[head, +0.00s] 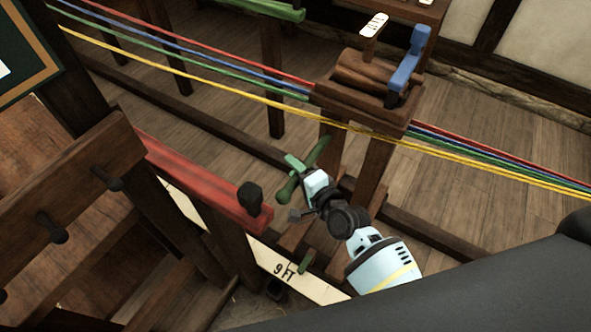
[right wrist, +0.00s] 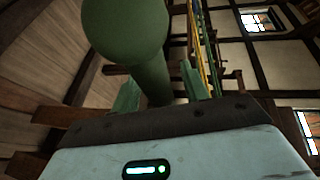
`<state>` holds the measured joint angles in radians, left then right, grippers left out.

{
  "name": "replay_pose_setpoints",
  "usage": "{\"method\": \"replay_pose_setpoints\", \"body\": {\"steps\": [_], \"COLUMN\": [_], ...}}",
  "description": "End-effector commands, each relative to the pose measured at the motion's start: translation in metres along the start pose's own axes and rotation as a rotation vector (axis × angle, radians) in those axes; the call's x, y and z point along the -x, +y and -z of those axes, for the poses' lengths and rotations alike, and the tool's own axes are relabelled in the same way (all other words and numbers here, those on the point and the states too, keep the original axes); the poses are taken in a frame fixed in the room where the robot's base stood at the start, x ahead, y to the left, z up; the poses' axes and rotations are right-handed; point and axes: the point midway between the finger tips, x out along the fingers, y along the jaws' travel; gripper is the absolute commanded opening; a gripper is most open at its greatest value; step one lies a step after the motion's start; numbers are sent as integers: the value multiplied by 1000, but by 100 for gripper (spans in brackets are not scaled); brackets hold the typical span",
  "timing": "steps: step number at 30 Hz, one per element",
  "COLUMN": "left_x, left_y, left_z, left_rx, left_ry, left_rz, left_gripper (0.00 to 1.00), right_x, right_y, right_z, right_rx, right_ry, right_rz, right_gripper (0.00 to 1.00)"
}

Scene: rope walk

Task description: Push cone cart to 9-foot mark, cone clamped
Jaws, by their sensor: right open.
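The cone cart (head: 345,112) is a dark wooden frame with a brown cone block (head: 375,75) on top. A blue clamp lever (head: 408,68) stands at the block's right end; I cannot tell if it is locked. A green handle (head: 323,152) sticks out low on the cart. My right gripper (head: 292,188) is at this handle, open. In the right wrist view the round-ended green handle (right wrist: 125,30) rises between its spread fingers (right wrist: 160,88). The "9 FT" mark (head: 285,272) is on a white floor strip, with a small green pointer (head: 306,262) beside it. My left gripper is out of view.
Red, blue, green and yellow ropes (head: 200,75) run through the cart and on to the right. A red rail (head: 200,180) with a black knob (head: 250,198) stands left of my gripper. A pegged wooden rack (head: 75,195) fills the left. Plank floor shows behind.

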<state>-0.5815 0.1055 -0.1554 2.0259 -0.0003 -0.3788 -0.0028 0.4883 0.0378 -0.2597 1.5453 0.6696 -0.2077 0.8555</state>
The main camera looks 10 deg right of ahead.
Motion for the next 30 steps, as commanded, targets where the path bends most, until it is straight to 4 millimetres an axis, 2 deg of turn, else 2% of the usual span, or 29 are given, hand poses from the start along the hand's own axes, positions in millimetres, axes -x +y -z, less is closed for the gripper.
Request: {"method": "replay_pose_setpoints", "body": {"steps": [7, 18, 24, 30], "left_x": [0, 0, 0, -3], "left_y": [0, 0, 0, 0], "left_z": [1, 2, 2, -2], "left_rx": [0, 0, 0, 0], "left_ry": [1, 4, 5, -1], "left_rz": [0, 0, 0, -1], "left_gripper": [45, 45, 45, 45], "right_x": [-1, -1, -2, -31], "right_y": [0, 0, 0, -6], "right_z": [0, 0, -1, -12], "right_rx": [0, 0, -1, -3], "right_ry": [0, 0, 0, 2], "right_rz": [0, 0, 0, 2], "right_gripper": [45, 0, 0, 0]}}
